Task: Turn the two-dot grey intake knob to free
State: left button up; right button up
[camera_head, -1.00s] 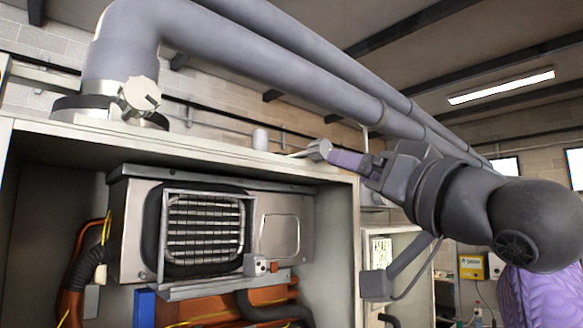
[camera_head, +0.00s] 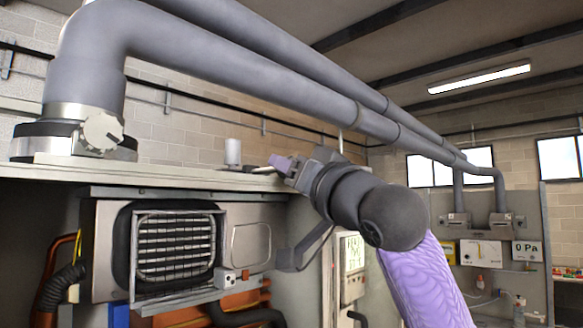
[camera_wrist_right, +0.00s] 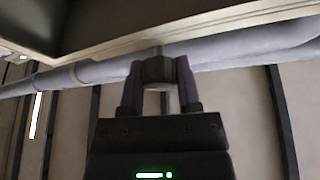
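A round pale-grey knob (camera_head: 102,132) with a notched pointer sits on the collar under the big grey pipe (camera_head: 88,70), at the left in the head view. I cannot make out dots on it. My right gripper (camera_head: 278,163) is at the right end of the heater cabinet's top edge (camera_head: 190,178), well right of that knob. In the right wrist view, the fingers (camera_wrist_right: 160,82) stand on either side of a grey rounded piece (camera_wrist_right: 158,70). I cannot tell whether they press on it. My left gripper is out of view.
A small white cylinder (camera_head: 233,152) stands on the cabinet top, left of my right gripper. The open cabinet below holds a heater unit with a grille (camera_head: 176,248). Grey pipes run overhead to the right. A 0 Pa display (camera_head: 527,251) is on the far right wall.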

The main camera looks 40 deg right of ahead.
grip_shut()
jog(key=shift+n, duration=0.4)
jog(key=n+y+p, duration=0.1)
jog(key=n+y, duration=0.1)
jog(key=n, duration=0.1)
jog(key=n+y+p, duration=0.1)
jog(key=n+y, duration=0.1)
jog(key=n, duration=0.1)
jog(key=shift+d+r+n, duration=0.1)
jog(key=shift+r+n, duration=0.05)
jog(key=shift+n, duration=0.25)
jog(key=n+y+p, duration=0.1)
jog(key=n+y, duration=0.1)
jog(key=n, duration=0.2)
jog(key=n+g+y+p, duration=0.1)
jog(key=n+y+p, duration=0.1)
jog(key=n, duration=0.2)
jog(key=shift+g, duration=0.3)
jog(key=n+g+y+p, duration=0.1)
jog(key=n, duration=0.3)
jog(key=shift+y, duration=0.4)
jog(key=shift+n+g+p, duration=0.3)
jog(key=shift+n+g, duration=0.7)
jog(key=shift+n, duration=1.2)
jog(key=shift+y, duration=0.3)
